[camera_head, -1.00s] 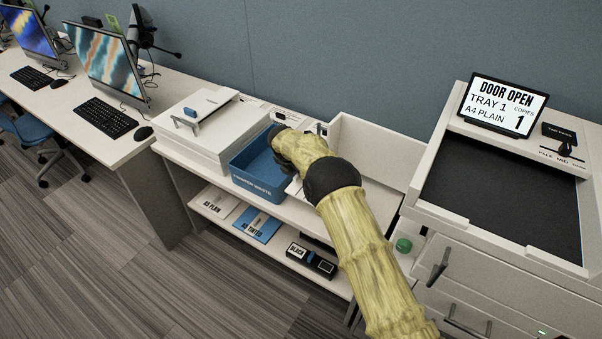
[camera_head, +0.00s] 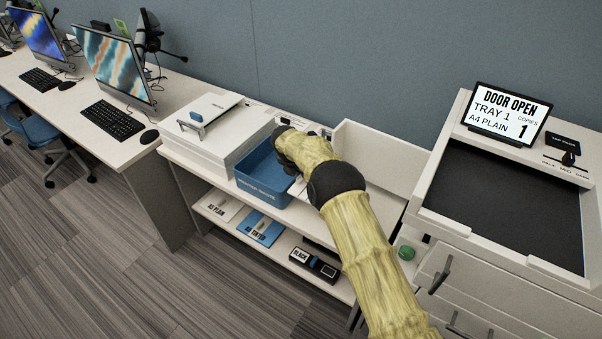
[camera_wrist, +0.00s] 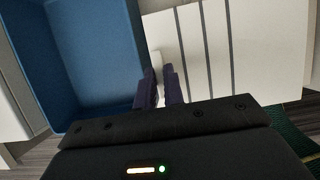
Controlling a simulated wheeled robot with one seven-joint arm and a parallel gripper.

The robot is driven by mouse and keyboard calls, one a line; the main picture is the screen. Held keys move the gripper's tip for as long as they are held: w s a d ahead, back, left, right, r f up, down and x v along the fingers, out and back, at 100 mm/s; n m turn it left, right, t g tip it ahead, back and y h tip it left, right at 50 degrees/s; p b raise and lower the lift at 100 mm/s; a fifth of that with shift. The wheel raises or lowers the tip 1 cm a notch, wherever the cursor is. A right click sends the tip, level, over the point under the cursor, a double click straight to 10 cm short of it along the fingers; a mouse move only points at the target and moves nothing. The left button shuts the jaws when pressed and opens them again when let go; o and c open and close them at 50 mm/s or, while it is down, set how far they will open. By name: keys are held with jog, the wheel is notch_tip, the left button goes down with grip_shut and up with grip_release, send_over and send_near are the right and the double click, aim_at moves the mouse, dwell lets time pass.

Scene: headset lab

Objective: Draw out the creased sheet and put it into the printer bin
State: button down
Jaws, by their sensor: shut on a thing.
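The blue printer bin (camera_head: 262,190), with a "printer waste" label on its front, stands open on the counter. Its inside looks empty in the wrist view (camera_wrist: 95,50). My gripper (camera_wrist: 162,88) is just right of the bin's rim, over a white slotted surface. Its dark fingers are closed on a pale piece, seemingly the creased sheet (camera_wrist: 157,60), of which only a small part shows. In the head view my arm hides the fingertips, and a white edge (camera_head: 296,187) shows beside the bin.
A white lidded machine (camera_head: 215,128) stands left of the bin. A white upright panel (camera_head: 380,155) is behind my arm. The printer with a black bed (camera_head: 505,205) and a "door open" screen (camera_head: 506,112) is at right. Paper packs and a black box (camera_head: 313,264) lie on the lower shelf.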

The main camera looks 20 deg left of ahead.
jog(key=shift+r+p, duration=0.6)
jog(key=shift+r, duration=0.5)
jog(key=shift+f, duration=0.15)
